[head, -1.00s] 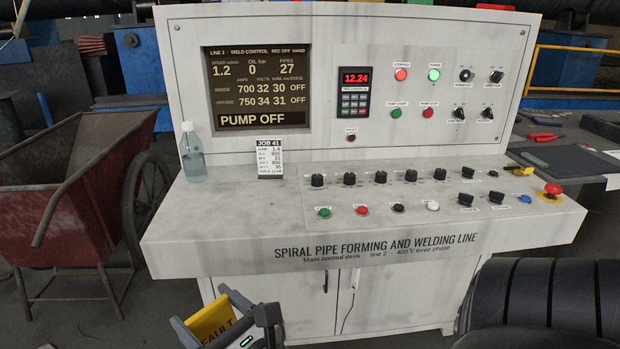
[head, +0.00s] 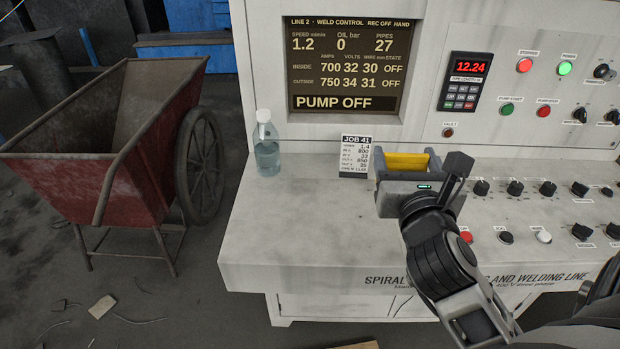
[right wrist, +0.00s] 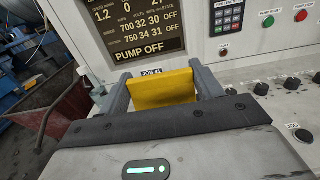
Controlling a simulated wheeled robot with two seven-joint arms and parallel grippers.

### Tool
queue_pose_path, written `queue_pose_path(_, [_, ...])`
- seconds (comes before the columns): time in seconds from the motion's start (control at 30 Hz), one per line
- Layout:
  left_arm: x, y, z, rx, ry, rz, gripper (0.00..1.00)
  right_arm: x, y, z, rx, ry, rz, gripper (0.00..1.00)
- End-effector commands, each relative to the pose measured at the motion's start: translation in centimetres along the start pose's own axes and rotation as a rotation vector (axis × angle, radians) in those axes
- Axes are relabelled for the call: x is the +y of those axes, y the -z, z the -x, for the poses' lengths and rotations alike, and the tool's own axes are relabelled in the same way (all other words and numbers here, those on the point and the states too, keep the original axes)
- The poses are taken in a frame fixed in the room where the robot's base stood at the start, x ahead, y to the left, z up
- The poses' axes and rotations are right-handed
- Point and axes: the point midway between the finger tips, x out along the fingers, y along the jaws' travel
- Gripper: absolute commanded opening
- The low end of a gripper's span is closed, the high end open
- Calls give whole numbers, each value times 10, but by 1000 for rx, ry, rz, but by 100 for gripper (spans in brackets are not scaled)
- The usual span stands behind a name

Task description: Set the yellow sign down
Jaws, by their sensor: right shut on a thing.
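The yellow sign (head: 407,162) is between the fingers of my right gripper (head: 404,160), over the desk top just right of the job card. In the right wrist view the sign (right wrist: 161,89) shows as a yellow panel held between both fingers of the right gripper (right wrist: 160,85). My gripper's body hides the sign's lower part in the head view, so I cannot tell whether it touches the desk (head: 310,225). My left gripper is not in view.
A clear bottle (head: 267,148) stands on the desk left of the white job card (head: 356,156). Knobs and buttons (head: 515,187) lie to the right of my gripper. The desk's left front is bare. A red cart (head: 75,165) stands on the floor at left.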

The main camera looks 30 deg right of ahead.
Motion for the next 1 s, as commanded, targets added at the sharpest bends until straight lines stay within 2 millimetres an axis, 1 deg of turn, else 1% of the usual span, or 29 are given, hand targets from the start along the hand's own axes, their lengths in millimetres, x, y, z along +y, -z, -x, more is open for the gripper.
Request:
queue_pose_path(0.03, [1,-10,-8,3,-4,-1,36,6,10,-4,-7,-1,-5,43])
queue_pose_path(0.1, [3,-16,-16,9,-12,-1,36,16,18,-10,-9,-4,-5,43])
queue_pose_path(0.27, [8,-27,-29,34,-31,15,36,34,29,-21,-11,-3,-6,43])
queue_pose_path(0.4, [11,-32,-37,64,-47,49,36,58,40,-35,-8,-2,-6,43])
queue_pose_path(0.6, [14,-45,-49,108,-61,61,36,65,44,-42,-10,7,-10,43])
queue_pose_path(0.83, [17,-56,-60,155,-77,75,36,74,47,-43,-9,-5,-3,43])
queue_pose_path(0.87, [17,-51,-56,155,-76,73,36,78,51,-47,2,-4,4,43])
queue_pose_path(1.0, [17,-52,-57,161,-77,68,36,95,73,-57,4,-3,7,43])
